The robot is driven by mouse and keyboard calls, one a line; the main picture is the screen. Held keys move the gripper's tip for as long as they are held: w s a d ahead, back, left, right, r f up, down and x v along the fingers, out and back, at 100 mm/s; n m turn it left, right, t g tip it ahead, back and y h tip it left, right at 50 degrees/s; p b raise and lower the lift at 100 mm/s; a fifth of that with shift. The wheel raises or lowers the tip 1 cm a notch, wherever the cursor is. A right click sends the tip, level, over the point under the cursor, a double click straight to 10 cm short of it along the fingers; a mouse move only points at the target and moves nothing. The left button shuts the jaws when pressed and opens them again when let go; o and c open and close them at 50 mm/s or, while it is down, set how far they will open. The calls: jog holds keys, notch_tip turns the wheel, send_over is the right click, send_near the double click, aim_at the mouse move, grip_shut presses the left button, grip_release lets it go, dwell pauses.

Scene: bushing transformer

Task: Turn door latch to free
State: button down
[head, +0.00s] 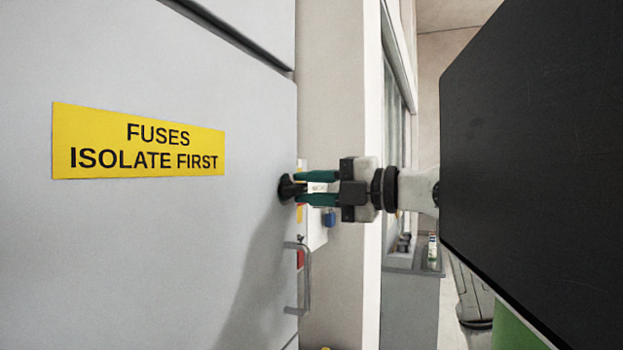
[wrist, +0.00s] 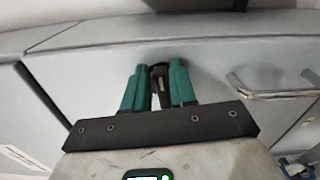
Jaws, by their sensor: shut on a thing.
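The door latch (head: 286,188) is a small black knob on the right edge of the grey cabinet door (head: 150,240). My gripper (head: 306,189) reaches in from the right, and its green fingers are shut on the latch. In the wrist view the latch (wrist: 160,84) shows as a dark piece between the two green fingers (wrist: 158,88). The fingers hide part of the latch, so I cannot tell its exact turn. The door looks closed.
A metal door handle (head: 304,280) sits just below the latch; it also shows right of my fingers in the wrist view (wrist: 270,94). A yellow sign (head: 138,143) reads "FUSES ISOLATE FIRST". A grey bench (head: 412,258) with small items stands behind on the right.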

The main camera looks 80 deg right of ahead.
jog(key=shift+f+m, duration=0.15)
jog(key=shift+m, duration=0.45)
jog(key=shift+f+p, duration=0.1)
jog(key=shift+p, duration=0.25)
jog(key=shift+a, duration=0.1)
jog(key=c, duration=1.1)
grip_release()
jog(key=shift+w+a, duration=0.15)
jog(key=shift+s, duration=0.25)
jog(key=b+v, duration=0.2)
jog(key=v, duration=0.8)
jog(key=shift+s, duration=0.25)
